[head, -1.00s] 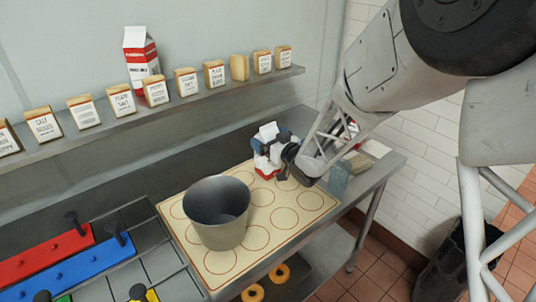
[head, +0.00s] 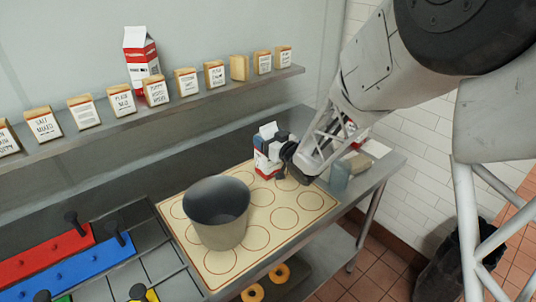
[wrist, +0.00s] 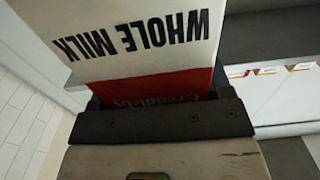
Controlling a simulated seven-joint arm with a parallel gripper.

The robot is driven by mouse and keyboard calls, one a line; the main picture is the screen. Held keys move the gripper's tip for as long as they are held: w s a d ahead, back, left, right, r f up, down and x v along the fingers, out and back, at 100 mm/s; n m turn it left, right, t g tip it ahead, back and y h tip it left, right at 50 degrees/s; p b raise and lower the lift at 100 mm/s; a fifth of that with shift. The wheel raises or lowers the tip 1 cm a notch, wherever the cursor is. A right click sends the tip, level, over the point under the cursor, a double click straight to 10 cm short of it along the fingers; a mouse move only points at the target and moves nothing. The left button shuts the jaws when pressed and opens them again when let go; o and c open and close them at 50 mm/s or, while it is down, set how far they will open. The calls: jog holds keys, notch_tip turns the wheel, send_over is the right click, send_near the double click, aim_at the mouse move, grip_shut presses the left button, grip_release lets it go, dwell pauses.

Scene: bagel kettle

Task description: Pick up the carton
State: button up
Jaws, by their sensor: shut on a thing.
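A red and white milk carton (head: 266,160) is at the back of the patterned mat on the counter, partly hidden by my gripper in the head view. In the wrist view the carton (wrist: 150,40) fills the upper middle, with "WHOLE MILK" upside down on its white face above a red band. My gripper (head: 285,150) is shut on it from the right. A second red and white carton (head: 141,58) stands on the wall shelf among the label blocks, apart from my gripper. I cannot tell whether the held carton touches the mat.
A grey bucket (head: 218,212) stands on the circle-printed mat (head: 300,205), in front and left of the held carton. A greenish container (head: 339,178) is close to its right. The shelf (head: 200,98) runs behind, above the counter. Red and blue bars (head: 60,280) lie at left.

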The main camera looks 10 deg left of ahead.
aim_at(268, 128)
jog(key=c, duration=1)
jog(key=shift+r, duration=0.2)
jog(key=shift+r, duration=1.65)
jog(key=s+d, duration=0.2)
jog(key=s, duration=0.5)
jog(key=s+d+r, duration=0.1)
jog(key=s+d, duration=0.2)
jog(key=s, duration=0.5)
jog(key=shift+d+r, duration=0.2)
jog(key=shift+d, duration=0.05)
